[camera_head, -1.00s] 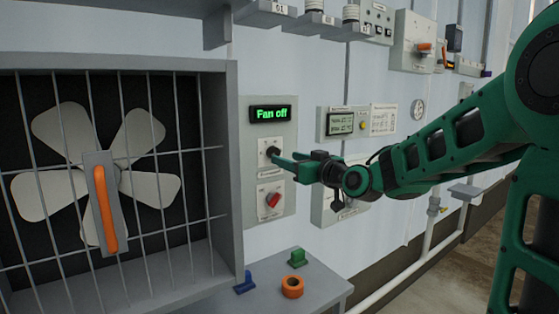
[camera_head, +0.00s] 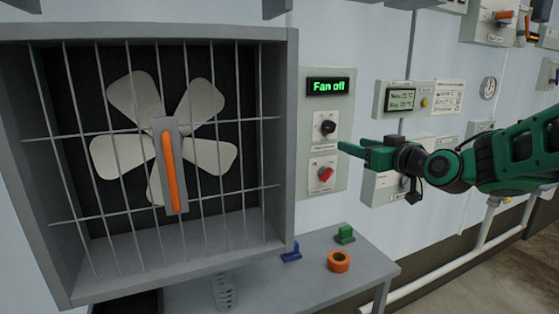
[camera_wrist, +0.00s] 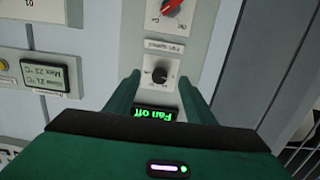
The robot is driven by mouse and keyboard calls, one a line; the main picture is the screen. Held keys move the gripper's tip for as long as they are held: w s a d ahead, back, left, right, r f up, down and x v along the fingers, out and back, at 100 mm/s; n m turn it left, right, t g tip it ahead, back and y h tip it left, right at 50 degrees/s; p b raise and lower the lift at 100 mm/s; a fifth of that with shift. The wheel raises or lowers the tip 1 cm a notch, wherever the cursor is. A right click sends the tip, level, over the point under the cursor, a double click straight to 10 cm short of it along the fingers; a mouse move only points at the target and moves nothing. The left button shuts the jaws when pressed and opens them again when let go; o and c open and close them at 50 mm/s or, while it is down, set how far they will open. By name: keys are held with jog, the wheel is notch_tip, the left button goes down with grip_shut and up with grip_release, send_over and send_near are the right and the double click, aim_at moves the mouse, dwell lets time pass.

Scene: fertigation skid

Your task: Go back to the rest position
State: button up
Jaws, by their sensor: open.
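My gripper (camera_head: 352,149) is at the end of my green arm, in front of the wall panel. It is open and empty. In the wrist view its two green fingers (camera_wrist: 158,100) are apart, with the black knob (camera_wrist: 159,75) of the panel seen between them and clear of them. The knob (camera_head: 327,127) also shows in the head view, left of and above the fingertips. The lit display (camera_head: 328,86) above it reads "Fan off". A red switch (camera_head: 325,173) sits below the knob.
A caged fan (camera_head: 165,150) with an orange handle (camera_head: 170,168) is at the left. A grey shelf (camera_head: 375,271) below holds a blue piece (camera_head: 292,252), a green piece (camera_head: 345,234) and an orange ring (camera_head: 338,261). A small readout box (camera_head: 402,99) is on the wall.

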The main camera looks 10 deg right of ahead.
jog(key=s+d+f+m+g+h, duration=0.2)
jog(key=s+d+f+g, duration=0.25)
jog(key=s+f, duration=0.3)
jog(key=s+d+f+m+g+h, duration=0.1)
jog(key=s+d+f+g+h, duration=0.15)
jog(key=s+d+f, duration=0.4)
jog(key=s+d+f+m+g, duration=0.1)
jog(key=s+f+m+g, duration=0.2)
jog(key=s, duration=0.9)
jog(key=s+d+f+m+g, duration=0.1)
jog(key=s+f+m+g, duration=0.3)
jog(key=s, duration=0.9)
jog(key=shift+s+d+f+g, duration=0.15)
jog(key=shift+s+f+g, duration=0.15)
jog(key=shift+f+g, duration=0.75)
jog(key=shift+r+h, duration=0.15)
jog(key=shift+h, duration=0.1)
jog(key=shift+w+f, duration=0.25)
jog(key=shift+w, duration=0.4)
